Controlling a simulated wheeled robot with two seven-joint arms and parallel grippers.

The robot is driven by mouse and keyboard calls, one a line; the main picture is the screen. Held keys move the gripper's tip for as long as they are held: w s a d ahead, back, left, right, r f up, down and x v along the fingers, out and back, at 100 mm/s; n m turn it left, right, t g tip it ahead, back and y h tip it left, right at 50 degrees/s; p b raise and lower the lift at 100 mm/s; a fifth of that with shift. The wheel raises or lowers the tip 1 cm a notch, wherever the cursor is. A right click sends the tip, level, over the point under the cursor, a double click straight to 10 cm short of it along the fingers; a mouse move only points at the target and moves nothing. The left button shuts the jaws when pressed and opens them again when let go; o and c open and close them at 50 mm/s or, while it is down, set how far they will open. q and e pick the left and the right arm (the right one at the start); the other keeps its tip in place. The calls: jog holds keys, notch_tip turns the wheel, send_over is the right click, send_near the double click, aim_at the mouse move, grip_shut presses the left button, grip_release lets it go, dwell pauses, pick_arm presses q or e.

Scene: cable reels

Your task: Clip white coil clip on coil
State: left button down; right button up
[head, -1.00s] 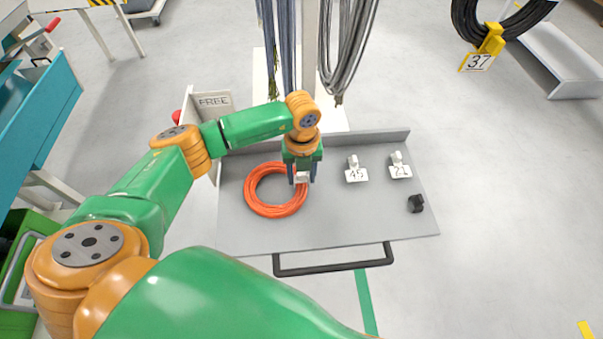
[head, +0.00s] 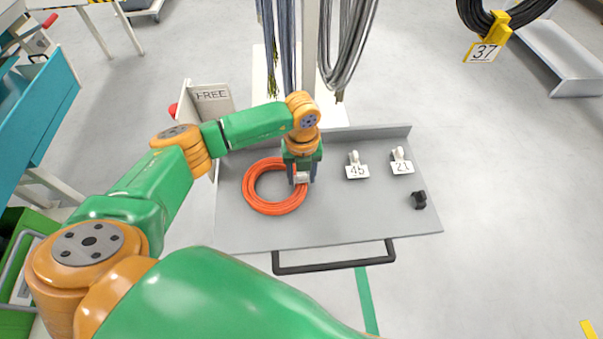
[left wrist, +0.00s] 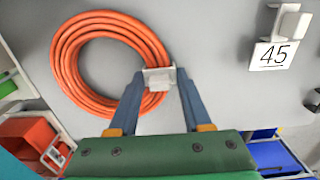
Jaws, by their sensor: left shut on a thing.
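An orange coil (head: 253,201) of cable lies flat on the grey tray; it also shows in the left wrist view (left wrist: 68,70). My left gripper (head: 302,179) points down at the coil's right edge. It is shut on a white coil clip (left wrist: 158,80), which shows between the fingertips in the left wrist view. There the clip overlaps the coil's right rim; I cannot tell whether it grips the cable. My right gripper is not in view.
The grey tray (head: 340,220) has a raised back edge and a black front handle (head: 335,268). White clips tagged 45 (head: 357,170) and 21 (head: 402,166) stand right of the coil, with a small black part (head: 419,200). Grey cables (head: 350,50) hang behind.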

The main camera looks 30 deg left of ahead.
pick_arm(q)
jog(key=shift+s, duration=0.1)
jog(key=shift+f, duration=0.2)
jog(key=c, duration=0.7)
grip_release()
jog(key=o, duration=0.7)
notch_tip(320, 180, up, 7)
jog(key=p, duration=0.6)
jog(key=shift+r, duration=0.15)
